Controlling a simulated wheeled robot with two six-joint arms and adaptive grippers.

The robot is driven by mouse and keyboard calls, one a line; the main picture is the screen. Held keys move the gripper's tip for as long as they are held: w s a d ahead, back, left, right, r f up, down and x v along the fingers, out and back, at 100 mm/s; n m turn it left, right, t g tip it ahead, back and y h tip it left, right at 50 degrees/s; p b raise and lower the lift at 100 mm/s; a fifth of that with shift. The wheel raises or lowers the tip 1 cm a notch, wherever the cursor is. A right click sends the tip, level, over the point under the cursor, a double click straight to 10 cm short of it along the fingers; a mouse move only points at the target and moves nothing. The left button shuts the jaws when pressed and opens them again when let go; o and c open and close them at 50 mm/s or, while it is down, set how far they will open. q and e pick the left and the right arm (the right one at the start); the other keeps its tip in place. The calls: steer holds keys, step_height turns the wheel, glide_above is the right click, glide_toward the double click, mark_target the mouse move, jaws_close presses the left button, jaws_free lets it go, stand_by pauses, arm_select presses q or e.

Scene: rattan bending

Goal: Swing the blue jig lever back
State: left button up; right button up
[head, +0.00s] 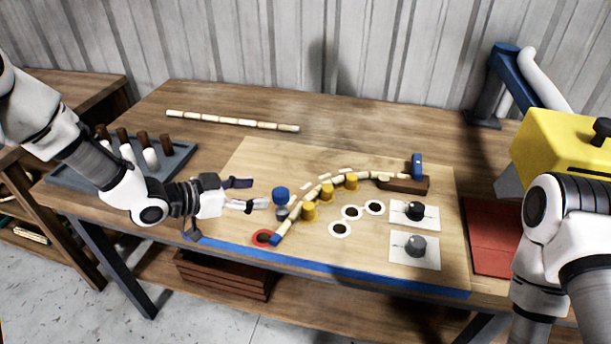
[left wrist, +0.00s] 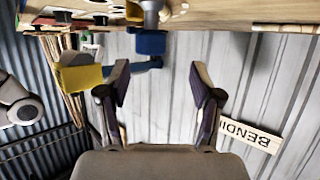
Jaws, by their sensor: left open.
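A blue knob (head: 281,195) stands on a short grey post on the jig board (head: 240,165), left of the yellow pegs. It looks like the lever's handle; the lever's full shape is hard to make out. In the left wrist view the blue knob (left wrist: 150,42) shows beyond the fingers, roughly between them. My left gripper (head: 250,193) is open and empty, just left of the knob and apart from it. A pale jointed rattan strip (head: 312,192) curves along the yellow pegs (head: 327,192), from a blue piece (head: 276,238) to a brown block (head: 404,185).
A blue upright piece (head: 416,165) stands at the brown block. Two white plates with dark knobs (head: 415,212) lie at right. A straight rattan pole (head: 232,121) lies at the back. A peg tray (head: 175,165) is under my left arm; a yellow machine (head: 565,145) stands right.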

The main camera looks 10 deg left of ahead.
mark_target(278, 193)
arm_select(q)
steer(key=d, duration=0.3)
steer(key=shift+w+d+f, duration=0.2)
steer(key=shift+w, duration=0.2)
steer(key=x, duration=0.4)
steer(key=shift+w+a+f+p, duration=0.25)
steer(key=shift+w+a+p, duration=0.05)
steer(key=shift+w, duration=0.05)
steer(key=shift+s+r, duration=0.2)
steer(key=shift+s, duration=0.05)
steer(key=shift+c, duration=0.2)
jaws_close()
